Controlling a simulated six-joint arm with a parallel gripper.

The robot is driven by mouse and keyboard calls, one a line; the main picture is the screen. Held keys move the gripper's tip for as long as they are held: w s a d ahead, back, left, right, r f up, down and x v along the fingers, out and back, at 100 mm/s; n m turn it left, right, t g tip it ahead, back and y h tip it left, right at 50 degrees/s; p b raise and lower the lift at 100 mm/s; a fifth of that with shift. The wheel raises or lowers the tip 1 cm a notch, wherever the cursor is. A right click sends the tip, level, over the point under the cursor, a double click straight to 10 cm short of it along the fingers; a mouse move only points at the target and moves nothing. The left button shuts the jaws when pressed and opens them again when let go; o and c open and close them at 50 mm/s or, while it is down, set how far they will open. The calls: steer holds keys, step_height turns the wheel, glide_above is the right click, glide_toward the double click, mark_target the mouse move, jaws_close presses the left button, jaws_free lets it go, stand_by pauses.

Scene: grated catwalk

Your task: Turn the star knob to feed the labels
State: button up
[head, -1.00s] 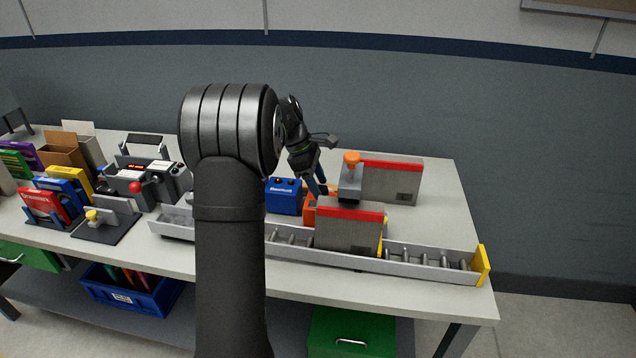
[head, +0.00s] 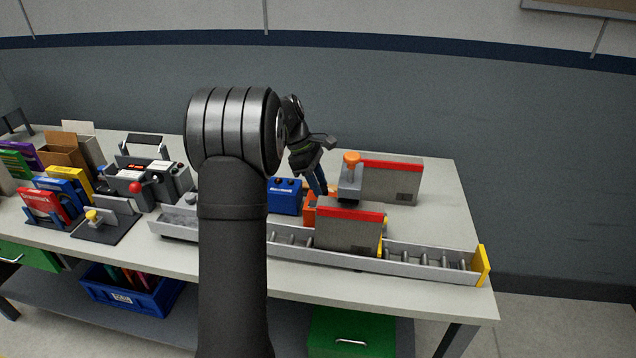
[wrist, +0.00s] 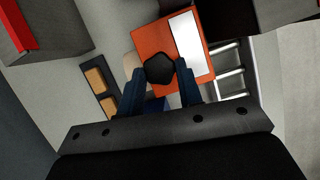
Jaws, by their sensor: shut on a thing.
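The star knob (wrist: 160,68) is dark and rounded, on an orange box (wrist: 205,77) with a white label panel (wrist: 187,44). In the wrist view the knob sits between the two blue fingers of my gripper (wrist: 160,80), which is shut on it. In the head view my gripper (head: 319,186) points down at the orange box (head: 309,216). The box is mostly hidden behind a red-topped grey panel, and the knob cannot be made out there.
A blue box (head: 284,197) stands left of the gripper. An orange-topped grey post (head: 351,180) and a second red-topped panel (head: 393,183) stand close on the right. A roller conveyor (head: 430,262) runs along the front. The table's right end is clear.

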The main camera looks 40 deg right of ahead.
steer(key=m, duration=0.2)
steer(key=m+y, duration=0.1)
steer(key=m, duration=0.1)
steer(key=shift+w+d+g+y, duration=0.1)
steer(key=shift+d+g+y, duration=0.1)
steer(key=shift+g+y, duration=0.1)
steer(key=m+y, duration=0.1)
steer(key=m, duration=0.3)
steer(key=shift+d, duration=0.15)
steer(key=m+y, duration=0.2)
steer(key=m, duration=0.2)
steer(key=shift+d, duration=0.2)
steer(key=shift+d+m+t+y, duration=0.1)
steer(key=shift+m+t+y, duration=0.45)
steer(key=shift+m, duration=1.55)
steer(key=o, duration=1)
steer(key=shift+c, duration=0.2)
